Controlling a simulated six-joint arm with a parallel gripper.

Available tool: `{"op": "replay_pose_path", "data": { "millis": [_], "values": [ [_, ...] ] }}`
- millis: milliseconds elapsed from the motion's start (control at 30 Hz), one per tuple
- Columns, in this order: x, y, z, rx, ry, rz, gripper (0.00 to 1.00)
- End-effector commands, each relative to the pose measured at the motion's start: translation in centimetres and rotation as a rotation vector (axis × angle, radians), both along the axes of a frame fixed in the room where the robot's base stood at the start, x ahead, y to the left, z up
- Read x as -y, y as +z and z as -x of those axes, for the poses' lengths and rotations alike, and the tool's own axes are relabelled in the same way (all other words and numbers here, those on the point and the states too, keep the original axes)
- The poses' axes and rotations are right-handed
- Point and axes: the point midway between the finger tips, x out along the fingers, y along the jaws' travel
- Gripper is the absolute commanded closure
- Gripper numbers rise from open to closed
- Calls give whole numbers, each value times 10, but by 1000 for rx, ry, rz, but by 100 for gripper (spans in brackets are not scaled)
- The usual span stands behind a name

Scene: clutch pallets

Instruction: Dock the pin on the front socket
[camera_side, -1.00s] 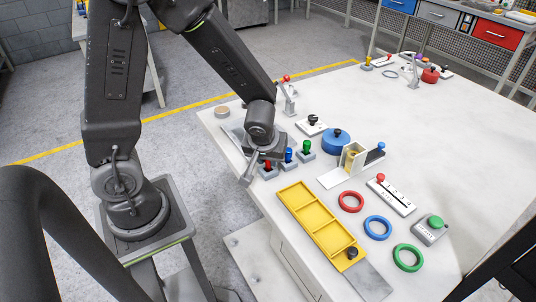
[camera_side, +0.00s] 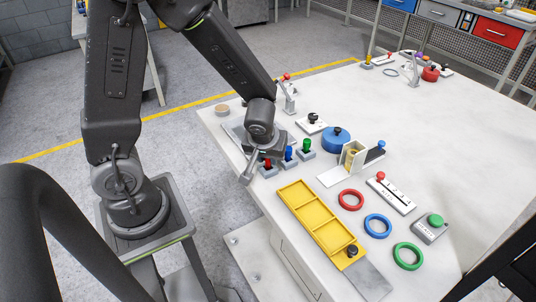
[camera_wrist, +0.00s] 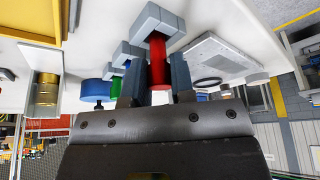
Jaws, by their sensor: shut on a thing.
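My gripper (camera_wrist: 156,88) is shut on a red pin (camera_wrist: 158,62), whose cylinder stands between the two grey fingers in the wrist view. The pin's far end meets a grey block (camera_wrist: 154,24); I cannot tell how deeply it sits there. In the side view the red pin (camera_side: 267,163) shows below my wrist, at the near end of a row on the table's left edge. A blue pin (camera_side: 289,153) and a green pin (camera_side: 306,145) stand in grey blocks beside it. My fingertips are mostly hidden in the side view.
A yellow compartment tray (camera_side: 296,196) with a black knob (camera_side: 352,250) lies nearby. Red (camera_side: 351,200), blue (camera_side: 377,226) and green (camera_side: 408,256) rings lie flat to its right.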

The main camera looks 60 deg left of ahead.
Motion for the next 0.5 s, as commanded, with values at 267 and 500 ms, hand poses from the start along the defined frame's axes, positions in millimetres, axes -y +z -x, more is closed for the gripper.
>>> {"op": "replay_pose_path", "data": {
  "millis": [267, 500],
  "values": [
    [0, -5, 0, -1, -1, -1, 100],
    [0, -10, 0, 0, -1, -2, 100]
  ]
}}
